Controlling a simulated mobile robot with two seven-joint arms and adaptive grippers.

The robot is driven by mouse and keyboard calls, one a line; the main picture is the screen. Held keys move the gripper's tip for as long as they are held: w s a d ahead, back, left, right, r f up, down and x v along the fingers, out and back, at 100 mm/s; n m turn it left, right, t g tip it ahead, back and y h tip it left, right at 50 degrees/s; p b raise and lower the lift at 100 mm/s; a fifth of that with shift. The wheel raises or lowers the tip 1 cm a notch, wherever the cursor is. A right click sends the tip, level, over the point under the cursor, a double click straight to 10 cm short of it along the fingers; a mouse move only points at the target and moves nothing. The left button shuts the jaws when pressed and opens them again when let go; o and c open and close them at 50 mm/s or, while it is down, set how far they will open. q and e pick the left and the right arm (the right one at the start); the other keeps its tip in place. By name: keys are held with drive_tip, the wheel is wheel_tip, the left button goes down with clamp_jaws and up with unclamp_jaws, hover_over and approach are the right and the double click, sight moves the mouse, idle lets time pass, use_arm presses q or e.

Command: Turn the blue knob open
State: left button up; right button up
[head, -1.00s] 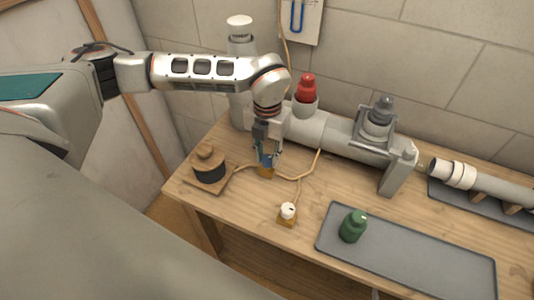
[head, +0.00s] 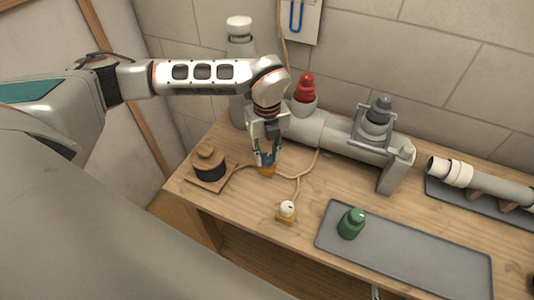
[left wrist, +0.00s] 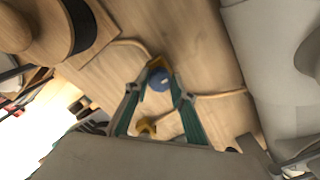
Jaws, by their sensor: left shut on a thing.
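The blue knob (head: 266,158) sits on a small yellow-brown base on the wooden bench, with cords running from it. It also shows in the left wrist view (left wrist: 159,80), between the fingertips. My left gripper (head: 265,163) points down over the knob and is shut on it, with a green-edged finger on either side (left wrist: 157,92). The fingers partly hide the knob in the head view, so I cannot tell how far it is turned. My right gripper is not in view.
A white knob (head: 287,208) stands nearer the front. A black-banded wooden piece (head: 209,164) is to the left. Behind runs a grey pipe (head: 340,140) with a red cap (head: 305,87) and a grey cap (head: 380,107).

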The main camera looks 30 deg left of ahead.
sight(267, 157)
use_arm(q)
drive_tip(key=shift+n, duration=0.3)
drive_tip(key=o, duration=1.1)
wheel_tip(267, 157, up, 12)
idle(0.6)
